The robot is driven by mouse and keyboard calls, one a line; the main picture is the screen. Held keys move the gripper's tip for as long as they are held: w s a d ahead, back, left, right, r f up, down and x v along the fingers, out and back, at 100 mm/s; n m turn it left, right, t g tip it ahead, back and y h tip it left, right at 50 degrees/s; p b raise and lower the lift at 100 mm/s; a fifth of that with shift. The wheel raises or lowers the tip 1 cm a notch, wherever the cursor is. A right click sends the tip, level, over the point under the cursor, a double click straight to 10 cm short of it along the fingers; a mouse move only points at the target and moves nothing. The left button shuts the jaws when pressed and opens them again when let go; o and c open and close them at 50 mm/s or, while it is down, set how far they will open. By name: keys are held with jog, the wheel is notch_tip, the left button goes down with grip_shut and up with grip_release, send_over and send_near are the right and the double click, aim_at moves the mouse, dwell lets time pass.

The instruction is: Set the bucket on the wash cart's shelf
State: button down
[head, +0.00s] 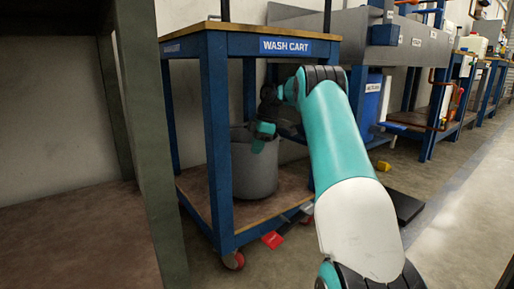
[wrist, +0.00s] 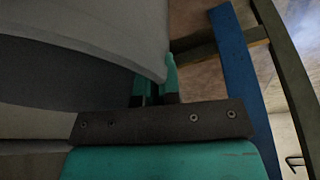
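The grey bucket (head: 255,172) is upright inside the wash cart (head: 208,130), over its lower wooden shelf (head: 194,186). Its base appears to rest on the shelf, though a small gap cannot be ruled out. My gripper (head: 264,138) reaches in under the cart's top and is at the bucket's rim. In the wrist view, the bucket (wrist: 80,45) fills the upper left. The teal fingers of my gripper (wrist: 156,88) are close together, with the bucket's wall between them; one finger is partly hidden by the wall.
Blue cart posts stand close around the bucket, and the cart's top (head: 255,30) is above it. A dark table leg (head: 150,150) stands at the near left. A red caster pedal (head: 272,240) shows below the shelf. A yellow object (head: 383,166) lies on the floor right.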

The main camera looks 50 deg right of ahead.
jog(key=shift+w+f, duration=0.1)
jog(key=shift+f, duration=0.2)
dwell(0.4)
jog(key=c, duration=1.6)
grip_release()
jog(key=shift+f, duration=0.2)
jog(key=shift+o, duration=1.3)
jog(key=shift+r, duration=0.1)
jog(key=shift+r, duration=0.25)
jog(key=p+v, duration=0.3)
jog(key=shift+a+r, duration=0.1)
jog(key=shift+r, duration=0.25)
jog(key=shift+s+d+r+p, duration=0.2)
jog(key=shift+s+d+p, duration=0.15)
jog(key=shift+s+d, duration=0.15)
jog(key=s+d+p, duration=0.3)
jog(key=s+d, duration=0.4)
jog(key=d, duration=0.1)
jog(key=shift+d+f+p, duration=0.15)
jog(key=shift+f+p, duration=0.15)
jog(key=shift+f, duration=0.05)
